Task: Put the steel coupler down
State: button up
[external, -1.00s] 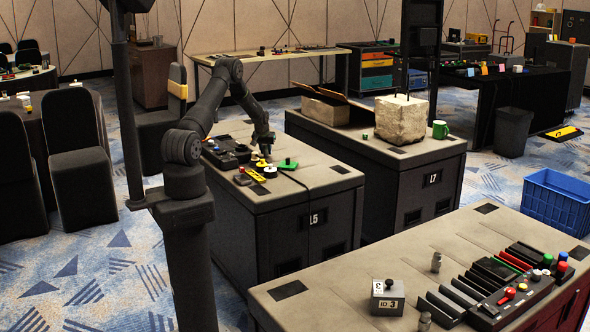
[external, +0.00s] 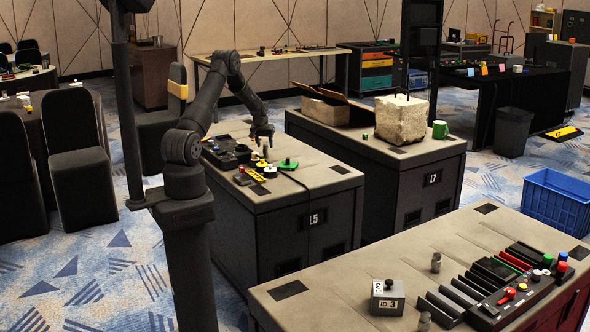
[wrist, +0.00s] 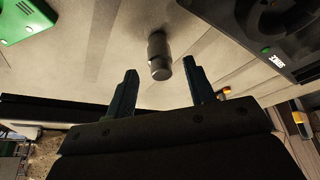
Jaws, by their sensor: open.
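The steel coupler (wrist: 158,55) is a dark grey stepped cylinder. In the wrist view it stands on the cabinet top, apart from my fingers. It also shows as a small grey upright piece in the external view (external: 265,152), on the left cabinet marked L5. My gripper (external: 263,132) is just above it. In the wrist view my gripper (wrist: 160,67) is open, with one dark finger on each side of the coupler's line and nothing between them.
A green piece (external: 288,164), yellow-and-black pieces (external: 256,175) and a black device (external: 222,150) lie around the coupler. The green box (wrist: 28,20) is at upper left in the wrist view. The cabinet top's right part is clear.

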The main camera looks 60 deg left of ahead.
aim_at(266, 146)
jog(key=v, duration=0.7)
jog(key=shift+r, duration=0.2)
jog(key=x, duration=1.2)
jog(key=shift+d+f, duration=0.1)
jog(key=shift+f, duration=0.3)
jog(key=shift+r, duration=0.75)
jog(key=shift+s+r, duration=0.1)
jog(key=shift+r, duration=0.4)
